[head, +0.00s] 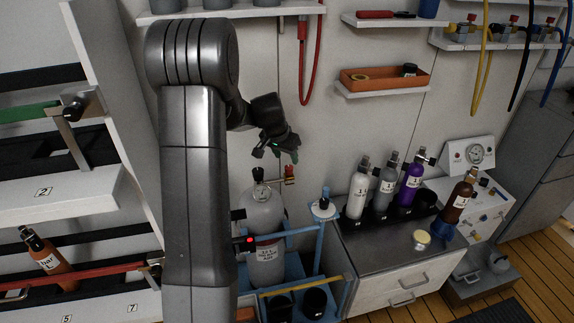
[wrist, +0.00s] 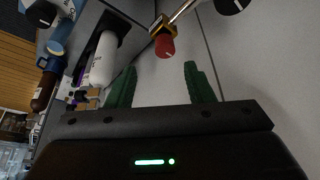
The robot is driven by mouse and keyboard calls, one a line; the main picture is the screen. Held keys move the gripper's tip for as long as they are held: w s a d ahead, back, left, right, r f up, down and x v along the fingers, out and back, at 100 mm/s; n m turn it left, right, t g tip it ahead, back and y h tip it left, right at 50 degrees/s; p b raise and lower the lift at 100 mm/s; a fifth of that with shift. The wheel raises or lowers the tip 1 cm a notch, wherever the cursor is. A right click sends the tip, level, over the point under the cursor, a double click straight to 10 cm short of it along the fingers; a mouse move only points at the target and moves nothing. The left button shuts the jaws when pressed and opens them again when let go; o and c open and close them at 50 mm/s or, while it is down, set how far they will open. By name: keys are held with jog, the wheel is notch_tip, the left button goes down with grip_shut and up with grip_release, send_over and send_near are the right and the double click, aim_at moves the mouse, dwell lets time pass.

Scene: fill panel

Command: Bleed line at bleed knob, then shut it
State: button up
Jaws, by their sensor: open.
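A red knob with a white mark (wrist: 165,47) on a brass-coloured fitting shows in the wrist view, just beyond my fingertips and roughly midway between them. In the head view a red knob (head: 289,170) stands near the wall beside the top of a grey cylinder. No label reading "bleed" is legible. My gripper (head: 288,150) is open and empty, above that red knob in the head view. In the wrist view its two green fingers (wrist: 160,72) stand apart with nothing between them. The fingers appear clear of the knob.
The grey cylinder (head: 264,208) with a black top knob stands in a blue frame (head: 300,232) below my gripper. Several small bottles, including a purple one (head: 411,182), stand on the counter at right. A red hose (head: 303,70) hangs on the wall. A gauge panel (head: 470,153) is farther right.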

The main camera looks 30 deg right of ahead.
aim_at(289, 167)
jog(key=x, duration=0.7)
jog(key=shift+w, duration=0.35)
jog(key=shift+a, duration=0.1)
jog(key=shift+c, duration=0.2)
jog(key=c, duration=1)
